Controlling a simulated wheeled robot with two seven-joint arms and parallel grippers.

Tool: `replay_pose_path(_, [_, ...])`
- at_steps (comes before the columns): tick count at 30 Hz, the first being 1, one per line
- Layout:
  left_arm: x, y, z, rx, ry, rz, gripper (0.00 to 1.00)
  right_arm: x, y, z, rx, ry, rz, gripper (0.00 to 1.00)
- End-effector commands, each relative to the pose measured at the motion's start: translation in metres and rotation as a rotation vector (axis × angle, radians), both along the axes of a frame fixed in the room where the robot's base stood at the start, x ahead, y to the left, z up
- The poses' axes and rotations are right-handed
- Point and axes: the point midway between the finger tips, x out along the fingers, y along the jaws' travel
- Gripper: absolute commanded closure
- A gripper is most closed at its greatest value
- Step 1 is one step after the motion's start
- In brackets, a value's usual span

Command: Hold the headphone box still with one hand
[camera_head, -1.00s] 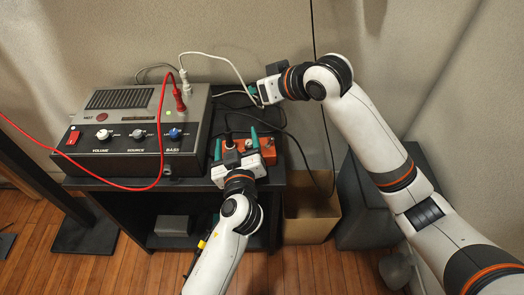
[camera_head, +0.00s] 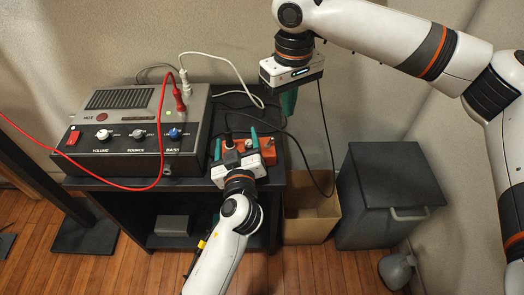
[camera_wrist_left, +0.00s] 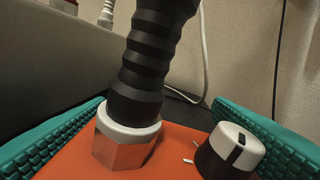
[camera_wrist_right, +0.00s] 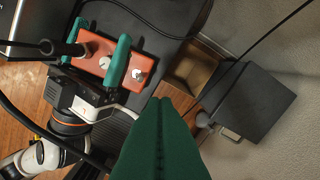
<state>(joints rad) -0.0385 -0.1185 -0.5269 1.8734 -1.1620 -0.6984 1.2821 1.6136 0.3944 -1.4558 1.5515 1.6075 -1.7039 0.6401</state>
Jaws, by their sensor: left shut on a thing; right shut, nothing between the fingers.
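The headphone box is the small orange box (camera_head: 268,156) on the black shelf, right of the amplifier. In the left wrist view its orange top (camera_wrist_left: 85,160) carries a black plug (camera_wrist_left: 150,50) standing in a hex metal socket, and a black-and-white knob (camera_wrist_left: 230,150). My left gripper (camera_head: 236,146) is shut on the box, with a teal finger along each side. The right wrist view also shows the box (camera_wrist_right: 128,62) between those fingers. My right gripper (camera_head: 288,101) is shut and empty, pointing down above and to the right of the box, apart from it.
The amplifier (camera_head: 135,125) with knobs and red and white plugs fills the shelf's left. A red cable (camera_head: 163,150) loops over its front; white and black cables lie behind the box. A cardboard bin (camera_head: 310,225) and a dark lidded bin (camera_head: 385,195) stand on the floor at right.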

Motion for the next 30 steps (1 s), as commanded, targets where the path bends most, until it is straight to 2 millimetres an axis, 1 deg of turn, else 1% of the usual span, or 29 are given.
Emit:
replay_pose_path(1, [0.0,0.0,-0.003,-0.002,0.005,0.0,0.57,0.0,-0.001,-0.004,-0.003,0.003,-0.002,1.0])
replay_pose_path(5, [0.0,0.0,-0.003,-0.002,0.005,0.0,0.57,-0.001,-0.001,-0.018,-0.002,0.003,-0.001,1.0])
replay_pose_path(12, [0.0,0.0,-0.003,-0.002,0.005,0.0,0.57,0.0,0.0,-0.048,0.0,0.004,0.0,1.0])
replay_pose_path(15, [0.0,0.0,-0.003,-0.002,0.005,0.0,0.57,-0.001,0.0,-0.056,0.002,0.003,0.001,1.0])
replay_pose_path(21, [0.0,0.0,-0.003,-0.002,0.006,0.0,0.57,0.0,0.0,-0.064,0.001,0.001,0.002,1.0])
replay_pose_path(30, [0.0,0.0,-0.003,-0.002,0.006,0.0,0.57,0.0,0.0,-0.064,0.001,0.0,0.002,1.0])
